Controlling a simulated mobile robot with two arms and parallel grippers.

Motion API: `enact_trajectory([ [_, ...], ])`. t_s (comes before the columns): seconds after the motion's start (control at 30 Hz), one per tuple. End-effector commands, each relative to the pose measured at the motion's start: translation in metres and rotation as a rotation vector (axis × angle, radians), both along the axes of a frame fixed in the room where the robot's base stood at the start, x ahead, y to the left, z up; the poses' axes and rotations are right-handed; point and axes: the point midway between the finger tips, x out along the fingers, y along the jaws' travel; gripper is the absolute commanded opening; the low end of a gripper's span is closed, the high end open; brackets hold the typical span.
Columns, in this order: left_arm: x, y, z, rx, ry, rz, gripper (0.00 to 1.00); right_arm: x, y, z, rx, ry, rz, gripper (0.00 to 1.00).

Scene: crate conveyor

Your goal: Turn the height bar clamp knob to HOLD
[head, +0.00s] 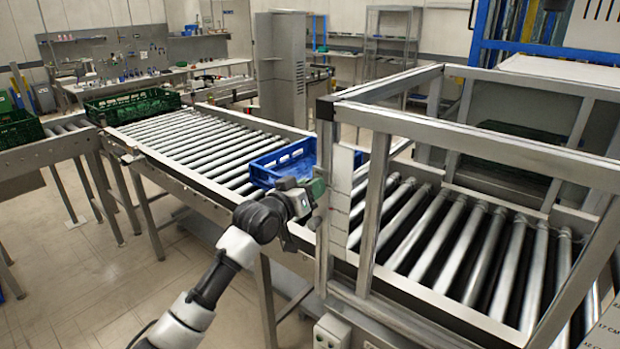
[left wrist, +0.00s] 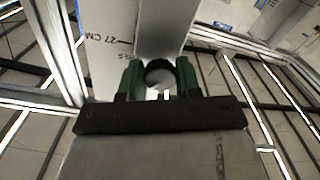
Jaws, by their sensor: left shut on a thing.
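The clamp knob (left wrist: 159,73) is a dark round knob in the left wrist view, in front of a pale grey bar (left wrist: 163,22). My left gripper (left wrist: 160,84) has its green fingers on both sides of the knob and is shut on it. In the head view my left gripper (head: 317,190) is at the near post of the metal frame, and it hides the knob. A pale scale plate (left wrist: 105,50) marked "27 CM" is beside the bar. No HOLD marking can be read, and the knob's turn position cannot be told. My right gripper is not in view.
The metal frame (head: 376,190) stands over the roller conveyor (head: 190,142), close to my left arm. A blue crate (head: 285,163) lies on the rollers just behind my gripper. A green crate (head: 133,105) is at the far end. The floor at left is clear.

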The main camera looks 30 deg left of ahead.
Motion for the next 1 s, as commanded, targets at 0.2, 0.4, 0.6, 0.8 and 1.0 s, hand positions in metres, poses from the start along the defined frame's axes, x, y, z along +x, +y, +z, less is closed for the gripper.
enact_trajectory([
  [0.2,0.0,0.0,0.004,-0.189,0.015,0.001,0.1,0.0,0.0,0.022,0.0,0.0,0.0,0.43],
  [0.4,0.0,0.0,0.003,-0.322,0.026,0.001,0.1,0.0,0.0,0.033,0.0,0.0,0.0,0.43],
  [0.6,0.0,0.0,0.002,-0.409,0.031,0.0,0.1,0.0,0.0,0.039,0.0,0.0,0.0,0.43],
  [0.8,0.0,0.0,0.001,-0.448,0.034,0.001,0.1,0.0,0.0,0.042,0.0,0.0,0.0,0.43],
  [1.0,0.0,0.0,0.001,-0.459,0.035,0.001,0.1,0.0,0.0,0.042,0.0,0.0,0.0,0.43],
])
